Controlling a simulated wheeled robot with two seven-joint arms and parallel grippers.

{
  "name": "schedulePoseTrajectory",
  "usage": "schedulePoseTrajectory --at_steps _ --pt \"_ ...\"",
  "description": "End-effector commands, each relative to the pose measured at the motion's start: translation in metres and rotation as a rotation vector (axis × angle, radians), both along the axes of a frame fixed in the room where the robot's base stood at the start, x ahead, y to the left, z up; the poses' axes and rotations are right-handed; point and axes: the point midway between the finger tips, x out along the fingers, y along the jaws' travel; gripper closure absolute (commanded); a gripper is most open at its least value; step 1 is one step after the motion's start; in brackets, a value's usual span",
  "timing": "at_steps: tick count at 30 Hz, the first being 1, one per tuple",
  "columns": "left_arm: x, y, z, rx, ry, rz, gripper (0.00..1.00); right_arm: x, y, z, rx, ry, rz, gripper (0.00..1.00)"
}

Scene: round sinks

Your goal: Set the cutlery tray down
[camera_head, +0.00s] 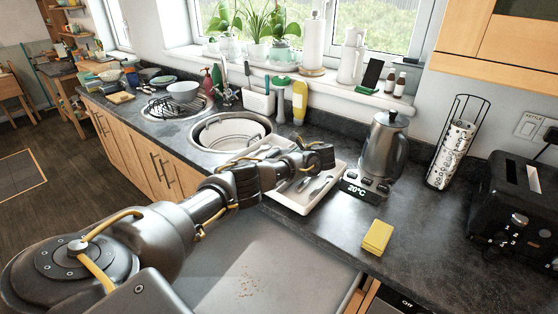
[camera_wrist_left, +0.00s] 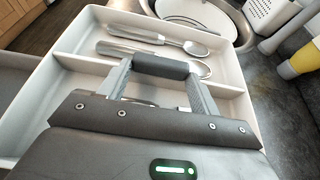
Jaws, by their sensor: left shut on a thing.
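The cutlery tray (camera_head: 290,203) is white, with divided compartments, and lies at the counter's front edge between the sink and the kettle. The arm hides part of it. My left gripper (camera_head: 320,157) is above the tray and shut on it. In the left wrist view the gripper (camera_wrist_left: 160,68) reaches over the tray (camera_wrist_left: 85,65); the exact grip spot is hard to make out. Spoons and other metal cutlery (camera_wrist_left: 150,35) lie in its compartments. I cannot tell whether the tray's underside touches the counter. My right gripper is not in view.
A steel kettle (camera_head: 384,147) on its base stands close to the tray's right. A round sink (camera_head: 232,131) is behind left. A yellow sponge (camera_head: 377,236) and a black toaster (camera_head: 515,205) are right, with bare counter between. Below, a grey drawer-like surface (camera_head: 275,270) holds crumbs.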

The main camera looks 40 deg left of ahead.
Motion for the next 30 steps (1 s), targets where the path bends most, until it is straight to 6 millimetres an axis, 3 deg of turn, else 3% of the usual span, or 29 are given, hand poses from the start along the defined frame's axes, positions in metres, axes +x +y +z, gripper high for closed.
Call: schedulePoseTrajectory --at_steps 6,7,11,22,26,30 --pt "0.000 0.000 -0.002 0.000 -0.001 0.001 0.74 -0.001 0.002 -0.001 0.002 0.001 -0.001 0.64" --pt "0.000 0.000 -0.003 0.000 0.000 0.001 0.33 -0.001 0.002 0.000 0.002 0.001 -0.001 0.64" --pt "0.000 0.000 -0.002 0.000 0.000 0.000 0.16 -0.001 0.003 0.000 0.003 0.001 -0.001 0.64" --pt "0.000 -0.002 0.002 -0.001 -0.001 -0.002 0.15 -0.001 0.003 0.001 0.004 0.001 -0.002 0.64" --pt "0.002 -0.019 0.007 -0.002 -0.002 -0.004 0.15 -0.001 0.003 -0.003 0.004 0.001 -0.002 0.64" --pt "0.002 -0.048 0.018 -0.003 -0.003 -0.005 0.15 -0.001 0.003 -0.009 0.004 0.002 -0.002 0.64"
